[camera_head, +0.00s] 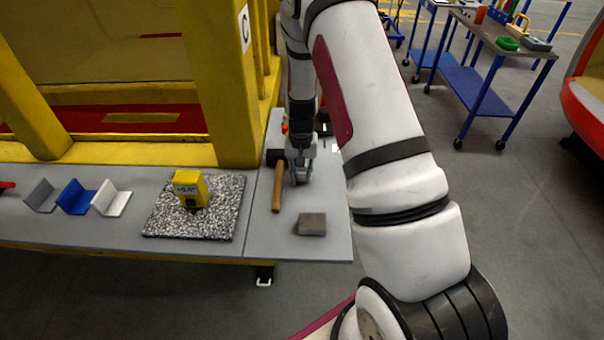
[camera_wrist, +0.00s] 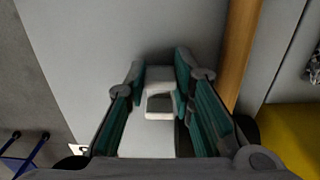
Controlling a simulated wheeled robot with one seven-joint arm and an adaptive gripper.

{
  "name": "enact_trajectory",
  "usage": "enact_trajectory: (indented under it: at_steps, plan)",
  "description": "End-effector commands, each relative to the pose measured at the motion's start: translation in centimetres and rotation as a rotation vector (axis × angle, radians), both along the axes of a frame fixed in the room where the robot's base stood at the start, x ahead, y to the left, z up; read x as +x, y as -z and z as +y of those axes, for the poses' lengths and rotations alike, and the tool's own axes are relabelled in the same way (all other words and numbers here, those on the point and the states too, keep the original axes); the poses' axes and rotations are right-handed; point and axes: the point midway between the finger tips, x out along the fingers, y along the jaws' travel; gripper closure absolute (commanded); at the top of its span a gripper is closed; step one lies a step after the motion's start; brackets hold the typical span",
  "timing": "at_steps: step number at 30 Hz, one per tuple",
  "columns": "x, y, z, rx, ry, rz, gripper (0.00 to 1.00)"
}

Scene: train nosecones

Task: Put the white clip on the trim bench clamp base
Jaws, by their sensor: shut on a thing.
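The white clip (camera_wrist: 158,78) is a small U-shaped piece in the wrist view. My gripper (camera_wrist: 160,76) has its teal-padded fingers shut on it, one on each side. In the head view my gripper (camera_head: 301,176) points down low over the right end of the grey bench (camera_head: 258,232), just right of a wooden hammer handle. The clip cannot be made out there. Whether it touches the bench top is unclear. I cannot clearly identify the clamp base; part of the bench behind my gripper is hidden by my arm.
The hammer (camera_head: 277,188) lies close left of my gripper; its handle (camera_wrist: 240,45) also shows in the wrist view. A grey block (camera_head: 312,224) sits nearer the front edge. A yellow device (camera_head: 190,188) stands on a speckled slab (camera_head: 160,222). Blue carts (camera_head: 475,88) stand beyond.

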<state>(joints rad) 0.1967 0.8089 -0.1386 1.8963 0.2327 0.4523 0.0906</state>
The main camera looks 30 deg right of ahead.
Motion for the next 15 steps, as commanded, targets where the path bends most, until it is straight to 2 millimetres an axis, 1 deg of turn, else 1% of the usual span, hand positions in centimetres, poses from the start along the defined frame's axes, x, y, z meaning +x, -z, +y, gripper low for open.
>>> enact_trajectory:
  at_steps: [7, 8, 9, 10, 11, 15]
  plan:
    - [0.01, 0.31, 0.0, 0.0, 0.0, 0.0, 0.92]
    - [0.02, 0.34, 0.01, 0.0, 0.0, 0.0, 0.75]
    - [0.01, 0.29, 0.0, 0.0, 0.0, 0.0, 0.66]
    - [0.01, 0.29, 0.01, 0.0, 0.0, 0.0, 0.59]
    - [0.0, 0.28, 0.0, 0.0, 0.0, 0.0, 0.57]
    - [0.0, 0.26, 0.0, 0.0, 0.0, 0.0, 0.57]
